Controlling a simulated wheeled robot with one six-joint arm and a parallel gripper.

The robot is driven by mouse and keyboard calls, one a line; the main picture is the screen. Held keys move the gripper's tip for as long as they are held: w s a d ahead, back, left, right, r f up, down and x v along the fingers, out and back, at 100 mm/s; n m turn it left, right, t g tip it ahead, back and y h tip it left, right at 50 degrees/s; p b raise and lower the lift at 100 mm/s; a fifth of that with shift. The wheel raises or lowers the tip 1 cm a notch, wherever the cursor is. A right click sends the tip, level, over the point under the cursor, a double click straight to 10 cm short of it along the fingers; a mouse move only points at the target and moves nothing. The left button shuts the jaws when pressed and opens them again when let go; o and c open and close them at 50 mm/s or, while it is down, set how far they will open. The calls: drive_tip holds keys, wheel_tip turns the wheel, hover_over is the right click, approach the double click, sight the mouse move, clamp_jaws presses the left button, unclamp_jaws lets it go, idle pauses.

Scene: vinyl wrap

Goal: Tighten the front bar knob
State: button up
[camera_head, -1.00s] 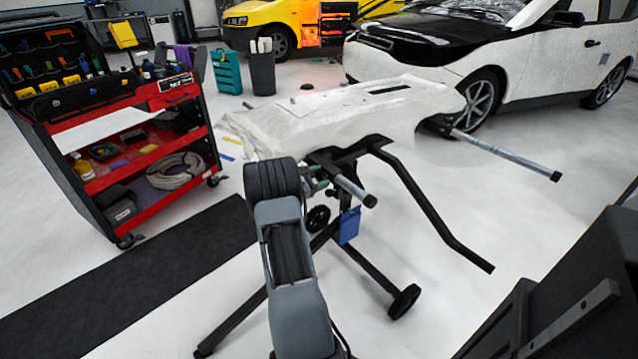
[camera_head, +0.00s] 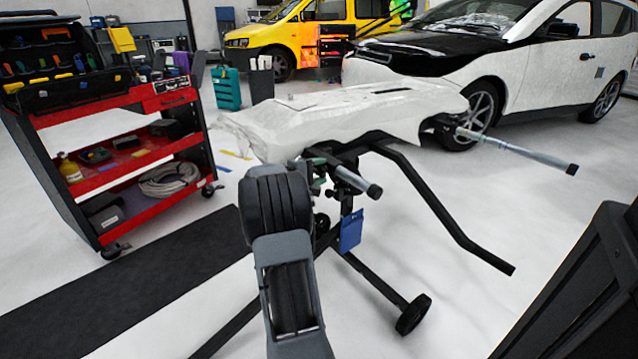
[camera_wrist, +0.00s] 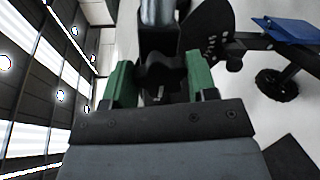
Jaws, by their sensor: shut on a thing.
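In the wrist view my gripper (camera_wrist: 160,85) has its two green fingers on either side of a dark lobed knob (camera_wrist: 160,70), shut on it. The knob sits below the end of a metal bar (camera_wrist: 158,12) in a black bracket. In the head view the stand (camera_head: 440,210) has black legs and bars and carries a white wrapped panel (camera_head: 345,120). The front grey bar (camera_head: 355,180) sticks out toward me with a black end cap. My arm hides most of the gripper and the knob in the head view; only a bit of green shows.
A blue pouch (camera_head: 351,230) hangs from the stand. A second bar (camera_head: 520,150) sticks out to the right near the white and black car (camera_head: 550,60). A red tool cart (camera_head: 130,140) stands left, with a black mat (camera_head: 120,280) on the floor.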

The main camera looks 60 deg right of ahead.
drive_tip(key=m+b, duration=0.1)
drive_tip(key=m, duration=0.3)
drive_tip(key=shift+f+t+b, duration=0.15)
drive_tip(key=shift+t+b, duration=0.25)
drive_tip(key=m, duration=0.5)
drive_tip(key=shift+t+h, duration=0.4)
drive_tip(key=m, duration=0.5)
drive_tip(key=shift+f, duration=0.15)
drive_tip(key=shift+w+m+h, duration=0.15)
drive_tip(key=shift+m+h, duration=0.35)
drive_tip(key=shift+m, duration=2)
drive_tip(key=shift+d, duration=0.1)
drive_tip(key=o, duration=0.9)
drive_tip(key=p+v, duration=0.2)
drive_tip(key=v, duration=1.1)
drive_tip(key=shift+a+p, duration=0.4)
